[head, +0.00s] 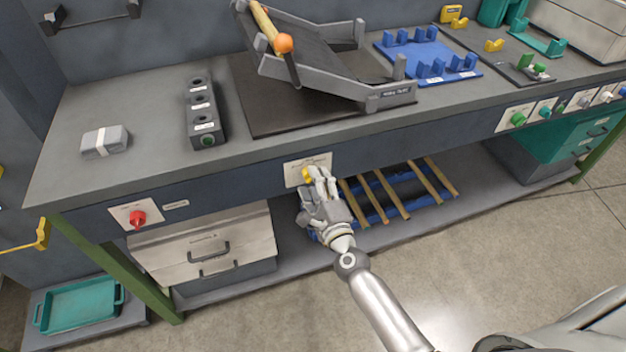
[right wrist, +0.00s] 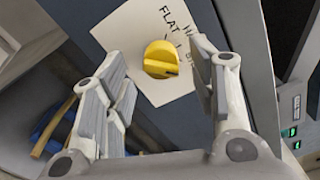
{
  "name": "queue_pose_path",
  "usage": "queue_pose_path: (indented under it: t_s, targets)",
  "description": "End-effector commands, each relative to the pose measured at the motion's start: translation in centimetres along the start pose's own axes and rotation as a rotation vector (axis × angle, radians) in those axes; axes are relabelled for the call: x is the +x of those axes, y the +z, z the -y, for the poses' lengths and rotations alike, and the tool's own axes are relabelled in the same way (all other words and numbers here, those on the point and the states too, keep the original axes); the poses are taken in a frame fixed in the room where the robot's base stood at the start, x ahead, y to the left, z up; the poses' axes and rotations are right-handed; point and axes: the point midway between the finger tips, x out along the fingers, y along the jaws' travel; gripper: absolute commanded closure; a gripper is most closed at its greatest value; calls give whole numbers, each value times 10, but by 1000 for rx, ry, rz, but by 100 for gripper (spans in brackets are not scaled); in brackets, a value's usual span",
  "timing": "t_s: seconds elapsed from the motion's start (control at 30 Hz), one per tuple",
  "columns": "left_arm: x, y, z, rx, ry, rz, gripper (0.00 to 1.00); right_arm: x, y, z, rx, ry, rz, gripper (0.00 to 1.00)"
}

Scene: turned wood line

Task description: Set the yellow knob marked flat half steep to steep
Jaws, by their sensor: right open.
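The yellow knob (right wrist: 161,59) sits on a cream plate (right wrist: 125,38) lettered FLAT and, partly hidden, HALF. A dark pointer mark shows on the knob's right side in the right wrist view; the steep lettering cannot be read. In the head view the knob (head: 306,174) is partly covered by my right gripper (head: 318,180). The right gripper is open, its fingers on either side of the knob in the right wrist view (right wrist: 160,90). I cannot tell whether they touch it. My left gripper is not in view.
A red knob (head: 138,218) is on the bench front at left, and a green knob (head: 518,119) with others at right. A tilted rack (head: 330,62) stands on the bench above. Below, a shelf holds a blue pallet (head: 373,203) with wooden rods.

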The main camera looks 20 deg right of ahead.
Motion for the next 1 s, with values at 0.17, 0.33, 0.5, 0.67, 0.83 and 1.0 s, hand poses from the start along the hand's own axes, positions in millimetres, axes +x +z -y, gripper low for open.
queue_pose_path:
  t_s: [0.17,0.33,0.5,0.67,0.83,1.0]
  targets:
    - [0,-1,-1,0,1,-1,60,-37,0,-1,-1,3,-1,47]
    - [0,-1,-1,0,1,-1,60,-71,0,-1,-2,4,0,47]
    - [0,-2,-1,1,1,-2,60,-94,0,-1,-2,3,0,47]
    - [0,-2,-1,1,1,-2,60,-104,0,0,0,1,0,47]
    - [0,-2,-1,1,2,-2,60,-104,0,0,1,1,0,47]
    - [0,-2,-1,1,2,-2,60,-104,0,0,0,1,0,47]
